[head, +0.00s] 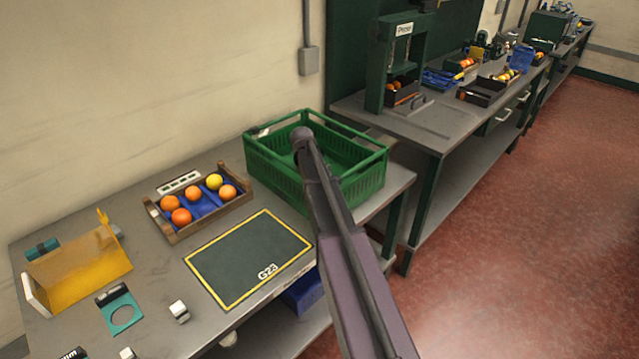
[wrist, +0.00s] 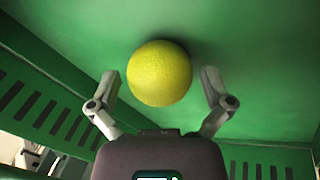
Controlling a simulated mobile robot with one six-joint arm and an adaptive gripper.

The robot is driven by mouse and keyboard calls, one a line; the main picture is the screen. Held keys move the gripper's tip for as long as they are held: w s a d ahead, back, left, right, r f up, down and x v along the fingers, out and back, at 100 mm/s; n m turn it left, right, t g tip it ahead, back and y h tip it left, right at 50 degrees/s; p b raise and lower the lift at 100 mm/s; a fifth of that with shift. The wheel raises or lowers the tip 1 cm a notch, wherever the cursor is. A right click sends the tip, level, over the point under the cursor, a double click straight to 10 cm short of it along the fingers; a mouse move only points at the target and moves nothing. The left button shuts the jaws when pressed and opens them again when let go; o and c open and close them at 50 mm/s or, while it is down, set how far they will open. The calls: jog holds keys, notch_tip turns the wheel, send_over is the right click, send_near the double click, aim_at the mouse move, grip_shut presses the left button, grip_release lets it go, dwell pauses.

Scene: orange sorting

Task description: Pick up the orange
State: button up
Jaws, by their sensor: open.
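In the wrist view a round yellow fruit (wrist: 160,73), yellow rather than orange, rests against the green inner surface of a crate (wrist: 255,100). My gripper (wrist: 160,77) is open, with one finger on each side of the fruit. Gaps show between the fingers and the fruit. In the head view the green crate (head: 366,187) stands at the right end of the near bench; my arm crosses in front of it and hides my gripper and the fruit. A wooden tray (head: 213,219) with several orange fruits and a yellow one (head: 214,181) stands left of the crate.
On the bench (head: 150,275) lie a yellow-bordered dark mat (head: 245,258), an amber guard (head: 82,268) and a teal plate (head: 121,310). Slotted crate walls (wrist: 50,110) are close around my gripper. A second bench with a green press (head: 375,65) stands behind.

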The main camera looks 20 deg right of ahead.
dwell(0.6)
jog(key=c, duration=1)
